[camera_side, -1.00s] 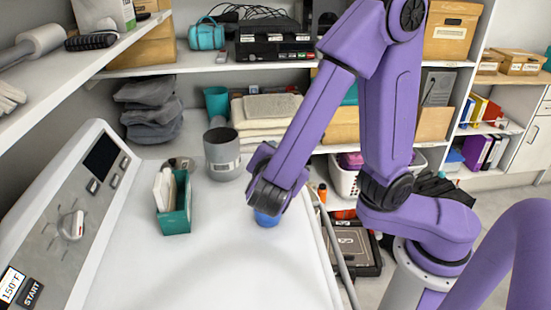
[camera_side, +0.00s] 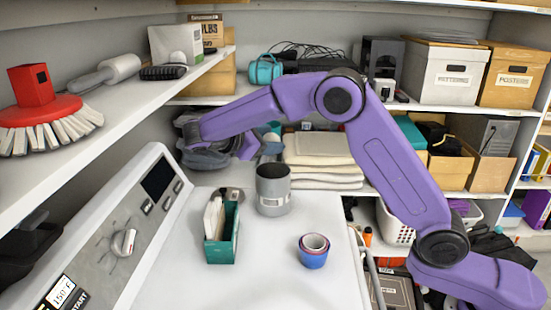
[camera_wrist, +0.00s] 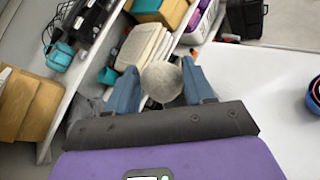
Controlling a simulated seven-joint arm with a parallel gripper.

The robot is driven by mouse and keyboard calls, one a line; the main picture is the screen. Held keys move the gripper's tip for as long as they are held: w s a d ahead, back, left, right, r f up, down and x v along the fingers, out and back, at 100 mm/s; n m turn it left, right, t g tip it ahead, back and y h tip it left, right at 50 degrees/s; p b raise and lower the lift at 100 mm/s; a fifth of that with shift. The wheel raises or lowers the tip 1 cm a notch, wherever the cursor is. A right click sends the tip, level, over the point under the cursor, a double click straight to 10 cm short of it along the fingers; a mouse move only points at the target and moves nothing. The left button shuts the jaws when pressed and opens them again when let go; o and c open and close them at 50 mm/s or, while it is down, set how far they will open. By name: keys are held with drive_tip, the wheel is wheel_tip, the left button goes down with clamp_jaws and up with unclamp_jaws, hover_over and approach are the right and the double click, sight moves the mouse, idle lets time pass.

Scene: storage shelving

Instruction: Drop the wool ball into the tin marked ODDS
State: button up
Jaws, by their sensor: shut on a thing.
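The wool ball (camera_wrist: 162,81) is pale grey and round in the wrist view. My gripper (camera_wrist: 160,68) is shut on it, with one blue finger on each side. In the side view my gripper (camera_side: 252,147) is raised over the back of the white top, behind and left of a grey tin. The ball cannot be made out clearly there. The grey tin (camera_side: 273,196) stands upright and open on the white top, with a pale label too small to read.
A teal box (camera_side: 222,250) with upright cards stands left of the tin. Nested blue and red cups (camera_side: 313,256) stand in front of it to the right. Folded towels (camera_side: 318,155) lie on the shelf behind. A shelf (camera_side: 120,110) juts out at left. The front middle is clear.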

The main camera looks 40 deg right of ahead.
drive_tip(key=d, duration=0.1)
drive_tip(key=w, duration=0.1)
drive_tip(key=w+d+g, duration=0.1)
drive_tip(key=shift+w+d+r+m, duration=0.2)
drive_tip(key=shift+d+r+m, duration=0.1)
drive_tip(key=shift+m, duration=0.1)
drive_tip(key=shift+f, duration=2.95)
drive_tip(key=o, duration=1.1)
drive_tip(key=shift+a, duration=0.1)
drive_tip(key=v, duration=1.1)
drive_tip(key=shift+a+r, duration=0.15)
drive_tip(key=shift+a, duration=0.25)
drive_tip(key=shift+s, duration=0.1)
